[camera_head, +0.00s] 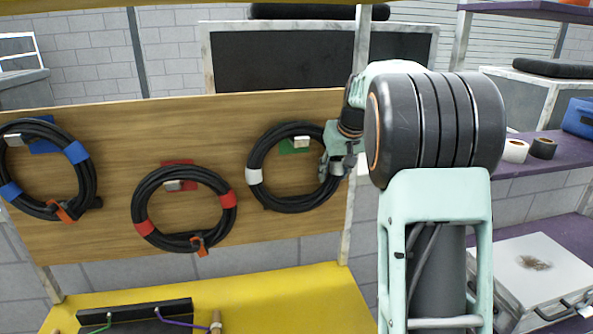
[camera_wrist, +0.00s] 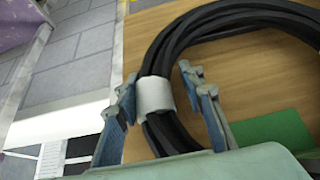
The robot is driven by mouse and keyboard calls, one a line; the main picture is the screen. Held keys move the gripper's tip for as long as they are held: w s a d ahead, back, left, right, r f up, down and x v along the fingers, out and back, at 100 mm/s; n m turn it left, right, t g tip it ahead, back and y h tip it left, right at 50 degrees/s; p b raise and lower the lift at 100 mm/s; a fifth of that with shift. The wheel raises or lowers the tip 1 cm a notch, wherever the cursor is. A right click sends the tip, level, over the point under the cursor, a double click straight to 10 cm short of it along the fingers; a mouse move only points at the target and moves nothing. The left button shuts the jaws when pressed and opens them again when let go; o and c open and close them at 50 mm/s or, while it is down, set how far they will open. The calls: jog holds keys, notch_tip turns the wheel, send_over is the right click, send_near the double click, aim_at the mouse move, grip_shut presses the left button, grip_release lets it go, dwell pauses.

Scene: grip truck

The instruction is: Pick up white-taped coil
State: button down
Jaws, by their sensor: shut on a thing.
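The white-taped coil (camera_head: 262,190) is a thick black cable loop hanging on a bracket with a green plate (camera_head: 300,147) on the wooden board. One white tape band (camera_head: 254,177) shows on its left side. My gripper (camera_head: 333,163) is at the coil's right side, partly hidden by my arm. In the wrist view, the fingers of my gripper (camera_wrist: 160,88) lie on both sides of the black cable bundle (camera_wrist: 225,18), around another white tape band (camera_wrist: 155,95). My gripper is shut on the coil there. The exact finger contact is hard to see.
A blue-taped coil (camera_head: 78,172) and a red-taped coil (camera_head: 148,210) hang farther left on the wooden board (camera_head: 180,120). A yellow table (camera_head: 290,295) stands below. A purple shelf (camera_head: 555,160) with tape rolls (camera_head: 515,151) and a metal case (camera_head: 530,275) are on the right.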

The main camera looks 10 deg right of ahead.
jog(key=shift+r, duration=0.2)
jog(key=shift+w+r, duration=0.1)
jog(key=shift+r, duration=0.05)
